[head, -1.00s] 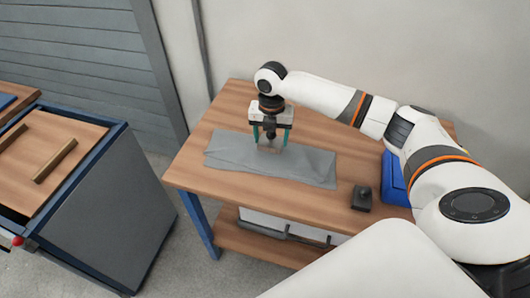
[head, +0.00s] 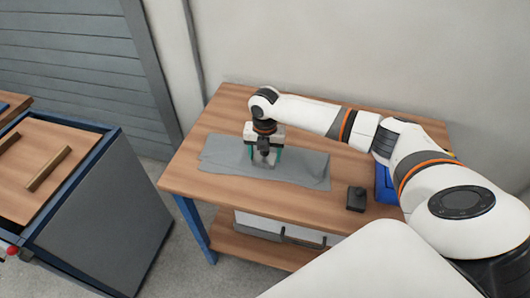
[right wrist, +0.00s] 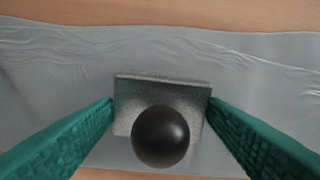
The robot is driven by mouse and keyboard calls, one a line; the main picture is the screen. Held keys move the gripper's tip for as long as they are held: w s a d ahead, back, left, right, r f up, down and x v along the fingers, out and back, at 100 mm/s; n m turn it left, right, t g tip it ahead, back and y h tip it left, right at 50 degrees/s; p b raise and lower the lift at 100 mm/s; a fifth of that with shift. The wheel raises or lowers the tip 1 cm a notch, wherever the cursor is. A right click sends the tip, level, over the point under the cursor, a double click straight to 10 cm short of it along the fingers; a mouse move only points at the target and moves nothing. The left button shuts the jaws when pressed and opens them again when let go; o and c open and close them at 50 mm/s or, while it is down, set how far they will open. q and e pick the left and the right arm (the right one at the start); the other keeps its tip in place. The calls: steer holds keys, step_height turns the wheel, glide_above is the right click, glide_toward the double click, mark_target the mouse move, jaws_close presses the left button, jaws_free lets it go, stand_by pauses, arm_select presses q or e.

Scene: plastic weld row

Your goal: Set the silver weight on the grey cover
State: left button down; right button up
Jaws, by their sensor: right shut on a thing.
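The silver weight (head: 265,161), a grey metal block, is between the fingers of my right gripper (head: 266,155). In the right wrist view the weight (right wrist: 128,104) has a round black knob on top, and the teal fingers close on its two sides. The grey cover (head: 302,168) is a wrinkled sheet lying flat on the wooden table. The weight is over the left-middle part of the cover, at or just above its surface; I cannot tell whether it touches. My left gripper is not in view.
A dark block with a knob (head: 356,199) stands at the table's front edge. A blue bin (head: 386,184) is partly hidden behind my right arm. The wooden table (head: 200,184) has bare room around the cover. A cart with wooden bars (head: 48,168) stands at left.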

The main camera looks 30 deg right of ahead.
steer(key=shift+s+a+f, duration=0.1)
steer(key=shift+s+f, duration=0.15)
steer(key=shift+f, duration=0.2)
steer(key=shift+c, duration=0.8)
steer(key=shift+f, duration=0.15)
jaws_close()
steer(key=o, duration=1.1)
jaws_free()
steer(key=shift+s+f, duration=0.1)
steer(key=o, duration=0.5)
steer(key=shift+w+r, duration=0.2)
steer(key=shift+r, duration=0.15)
step_height(320, 180, up, 13)
steer(key=shift+w+f, duration=0.1)
